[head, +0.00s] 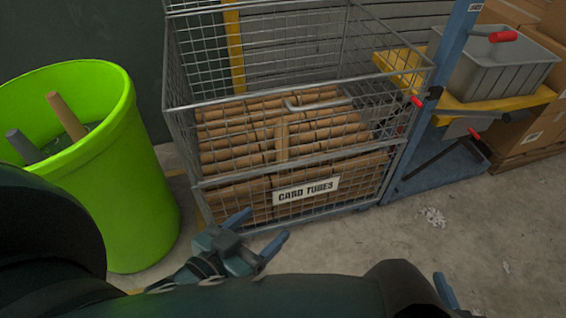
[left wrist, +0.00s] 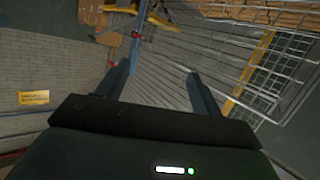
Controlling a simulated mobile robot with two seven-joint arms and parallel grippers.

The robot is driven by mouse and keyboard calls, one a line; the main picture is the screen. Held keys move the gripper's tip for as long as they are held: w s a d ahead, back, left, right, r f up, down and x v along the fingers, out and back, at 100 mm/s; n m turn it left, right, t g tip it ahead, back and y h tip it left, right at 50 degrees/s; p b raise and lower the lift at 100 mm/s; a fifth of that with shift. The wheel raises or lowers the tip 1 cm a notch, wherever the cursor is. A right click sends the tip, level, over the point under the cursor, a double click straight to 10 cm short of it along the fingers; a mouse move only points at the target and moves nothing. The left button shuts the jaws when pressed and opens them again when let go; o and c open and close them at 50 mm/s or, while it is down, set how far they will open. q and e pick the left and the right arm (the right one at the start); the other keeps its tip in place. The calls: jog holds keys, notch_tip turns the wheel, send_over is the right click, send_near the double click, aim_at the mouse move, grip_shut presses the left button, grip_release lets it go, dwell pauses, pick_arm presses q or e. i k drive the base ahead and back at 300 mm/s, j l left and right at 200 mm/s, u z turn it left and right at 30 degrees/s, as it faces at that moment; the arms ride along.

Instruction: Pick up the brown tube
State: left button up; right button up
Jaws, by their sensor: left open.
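A brown tube (head: 67,116) stands tilted in the bright green bin (head: 140,165) at the left of the head view. A grey tube (head: 23,145) leans beside it; the lower ends of both are hidden in the bin. Many brown card tubes (head: 235,150) lie stacked in a wire cage labelled CARD TUBES. My left gripper (head: 258,232) is open and empty, in front of the cage and to the right of the bin. It also shows in the left wrist view (left wrist: 158,82), with nothing between its fingers. Only a blue fingertip of my right gripper (head: 446,291) shows at the bottom edge.
The wire cage (head: 300,103) stands behind my left gripper. To its right are a blue post (head: 452,48), a yellow shelf (head: 500,105) with a grey crate (head: 490,68), and cardboard boxes (head: 530,128). The concrete floor at the right front is mostly clear, with some white scraps (head: 433,216).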

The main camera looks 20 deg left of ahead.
aim_at(76, 130)
jog(key=u, duration=2.1)
